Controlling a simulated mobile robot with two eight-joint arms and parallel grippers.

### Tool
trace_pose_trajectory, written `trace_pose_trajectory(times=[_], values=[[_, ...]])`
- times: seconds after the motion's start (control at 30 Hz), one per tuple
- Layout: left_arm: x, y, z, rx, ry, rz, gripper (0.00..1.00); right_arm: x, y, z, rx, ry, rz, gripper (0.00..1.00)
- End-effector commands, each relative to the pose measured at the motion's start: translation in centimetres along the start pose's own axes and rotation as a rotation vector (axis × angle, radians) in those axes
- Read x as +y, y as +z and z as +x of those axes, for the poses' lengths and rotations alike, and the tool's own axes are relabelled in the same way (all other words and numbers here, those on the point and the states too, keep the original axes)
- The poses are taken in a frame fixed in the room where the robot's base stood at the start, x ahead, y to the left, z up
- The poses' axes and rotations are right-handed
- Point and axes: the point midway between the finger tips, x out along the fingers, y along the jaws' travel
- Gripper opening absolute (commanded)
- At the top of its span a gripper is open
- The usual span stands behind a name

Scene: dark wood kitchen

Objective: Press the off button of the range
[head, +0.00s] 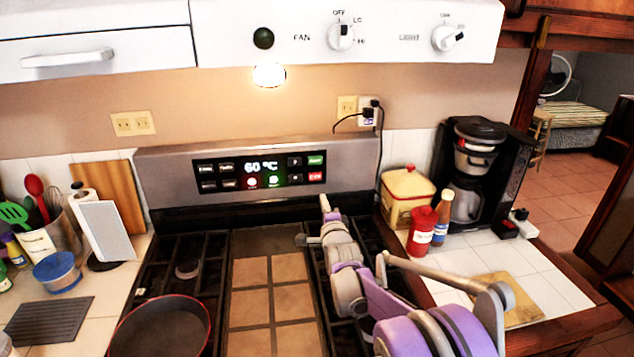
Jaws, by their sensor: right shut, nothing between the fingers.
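The range (165,170) has a steel back panel with a black control display (262,167) reading about 60 °C. Several buttons flank the reading. At the display's right end a red button (316,176), probably the off button, sits below a green one (316,159); their lettering is too small to read surely. My right arm reaches in from the lower right over the range. My right gripper (324,204) is shut and empty, just in front of and below the red button, seemingly apart from the panel. My left gripper is out of view.
A dark pan (162,330) sits on the left burners. To the right stand a yellow canister (406,192), a red bottle (422,232) and a coffee maker (470,190). A white range hood (400,30) hangs above. Utensils crowd the left counter.

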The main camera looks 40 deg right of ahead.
Motion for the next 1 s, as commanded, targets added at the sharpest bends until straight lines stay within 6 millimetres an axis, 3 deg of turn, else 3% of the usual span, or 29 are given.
trace_pose_trajectory(times=[0.3, 0.5, 0.7, 1.0], values=[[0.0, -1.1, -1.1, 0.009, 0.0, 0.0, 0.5, -0.2, 0.0, 7.0, 0.0, -0.001, 0.0, 0.0], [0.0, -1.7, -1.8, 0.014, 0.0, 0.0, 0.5, -0.2, 0.0, 10.2, 0.0, -0.001, 0.0, 0.0], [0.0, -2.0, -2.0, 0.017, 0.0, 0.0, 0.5, -0.1, 0.0, 11.5, 0.0, 0.0, -0.001, 0.0], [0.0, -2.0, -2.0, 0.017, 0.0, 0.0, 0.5, 0.0, 0.0, 11.7, 0.0, 0.001, -0.001, 0.0]])
